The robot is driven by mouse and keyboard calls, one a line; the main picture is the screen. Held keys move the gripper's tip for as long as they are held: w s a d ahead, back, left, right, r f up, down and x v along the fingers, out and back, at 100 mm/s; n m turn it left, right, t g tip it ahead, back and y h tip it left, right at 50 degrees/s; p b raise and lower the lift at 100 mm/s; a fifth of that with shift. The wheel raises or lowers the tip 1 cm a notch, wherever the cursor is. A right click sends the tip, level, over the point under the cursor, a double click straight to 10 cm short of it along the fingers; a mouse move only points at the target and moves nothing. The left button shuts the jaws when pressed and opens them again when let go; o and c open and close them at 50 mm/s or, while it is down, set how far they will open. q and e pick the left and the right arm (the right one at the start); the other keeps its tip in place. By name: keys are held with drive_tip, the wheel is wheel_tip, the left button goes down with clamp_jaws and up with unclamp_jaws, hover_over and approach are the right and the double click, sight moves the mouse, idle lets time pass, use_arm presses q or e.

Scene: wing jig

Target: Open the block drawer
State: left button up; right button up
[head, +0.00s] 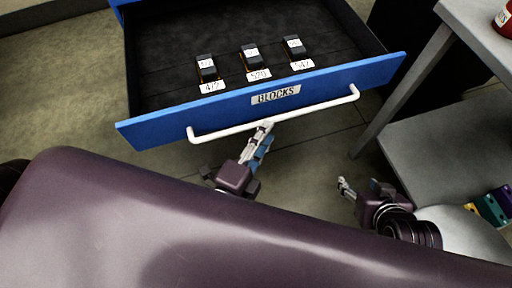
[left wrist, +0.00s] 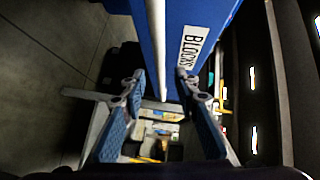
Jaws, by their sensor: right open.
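The block drawer (head: 160,128) stands pulled out, with a blue front and a "BLOCKS" label (head: 276,94). Its white bar handle (head: 318,108) runs along the front. My left gripper (head: 264,133) is at the middle of the handle. In the left wrist view the left gripper's fingers (left wrist: 160,82) are apart, with the handle bar (left wrist: 156,40) lined up between their tips and clear space on both sides. The blue drawer front (left wrist: 200,12) is beside the bar there. My right gripper (head: 345,188) is open and empty, low at the right, away from the drawer.
Three dark blocks, one of them here (head: 207,68), stand in the drawer behind white number labels. A grey table (head: 470,40) with a leg and lower shelf (head: 440,140) is close at the right. Coloured items (head: 490,206) lie at the far right. Bare floor shows below the drawer.

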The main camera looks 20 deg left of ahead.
use_arm(q)
drive_tip(key=shift+v, duration=2.55)
